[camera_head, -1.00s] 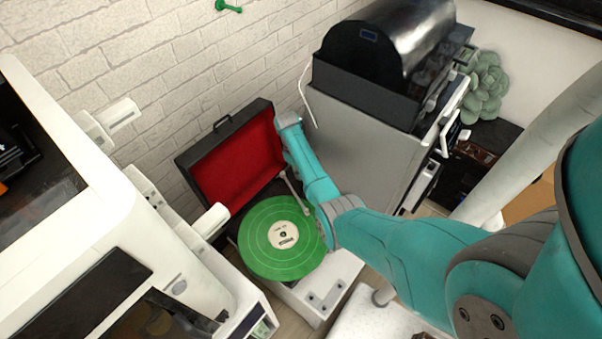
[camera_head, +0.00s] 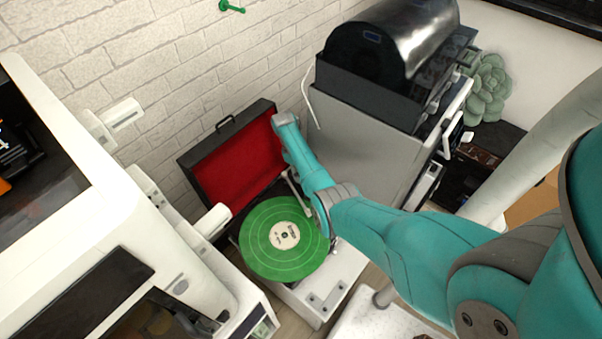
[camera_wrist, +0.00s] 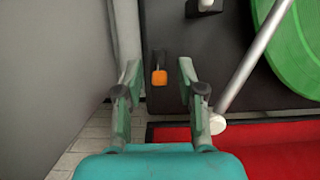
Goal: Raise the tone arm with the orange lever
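The record player is an open case with a red-lined lid (camera_head: 235,160) and a green record (camera_head: 262,262); the record also shows at the upper right of the wrist view (camera_wrist: 297,55). The silver tone arm (camera_wrist: 252,58) runs diagonally beside the record, its pivot end near the red lining. The small orange lever (camera_wrist: 159,77) stands on the dark deck left of the tone arm. My gripper (camera_wrist: 158,68) is open, with its fingers on either side of the lever and gaps on both sides. In the head view my arm hides the gripper and lever.
A grey cabinet (camera_head: 365,150) with a dark machine on top stands right of the player. A white machine (camera_head: 150,260) stands to the left. In the wrist view a grey wall surface (camera_wrist: 50,60) lies close to the left finger. A brick wall (camera_head: 150,50) is behind.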

